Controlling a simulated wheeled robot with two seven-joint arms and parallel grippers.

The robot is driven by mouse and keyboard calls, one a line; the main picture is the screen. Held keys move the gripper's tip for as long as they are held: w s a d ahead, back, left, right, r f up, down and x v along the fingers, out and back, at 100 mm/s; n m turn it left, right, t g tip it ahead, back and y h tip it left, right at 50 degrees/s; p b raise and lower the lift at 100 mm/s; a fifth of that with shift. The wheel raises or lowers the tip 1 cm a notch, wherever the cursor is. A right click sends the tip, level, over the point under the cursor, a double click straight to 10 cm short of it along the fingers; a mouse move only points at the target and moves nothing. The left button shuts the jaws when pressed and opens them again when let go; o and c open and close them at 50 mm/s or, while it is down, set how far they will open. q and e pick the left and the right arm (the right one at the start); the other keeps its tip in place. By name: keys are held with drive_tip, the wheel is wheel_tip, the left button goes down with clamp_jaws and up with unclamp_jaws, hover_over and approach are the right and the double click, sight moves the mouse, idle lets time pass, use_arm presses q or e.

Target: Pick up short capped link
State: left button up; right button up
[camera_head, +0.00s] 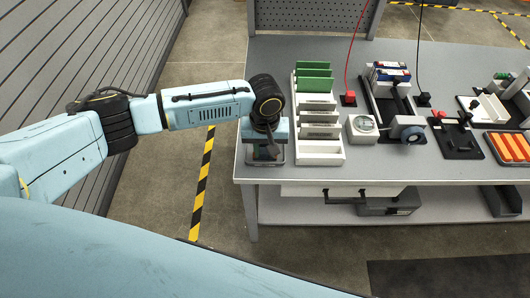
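My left arm reaches in from the left, and its gripper (268,150) points down over the front left corner of the table. The gripper is small and seen mostly from above, so I cannot tell whether its fingers are open or shut, or whether anything is between them. It covers most of a small grey-green tray (279,157) under it. I cannot make out a short capped link; it may be hidden or too small to tell. My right gripper is not in view.
Just right of my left gripper stands a white slotted rack (319,152) with green boards (313,84). Beyond it are a round-dialled device (362,128), a black fixture with a blue-grey wheel (407,128) and an orange-striped tray (513,147). The table's front strip (400,172) is clear.

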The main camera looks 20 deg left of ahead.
sight(264, 152)
use_arm(q)
drive_tip(key=c, duration=0.4)
wheel_tip(264, 152, up, 10)
drive_tip(key=shift+r+p, duration=0.1)
drive_tip(key=shift+p, duration=0.9)
drive_tip(key=shift+c, duration=0.2)
drive_tip(key=shift+a, duration=0.1)
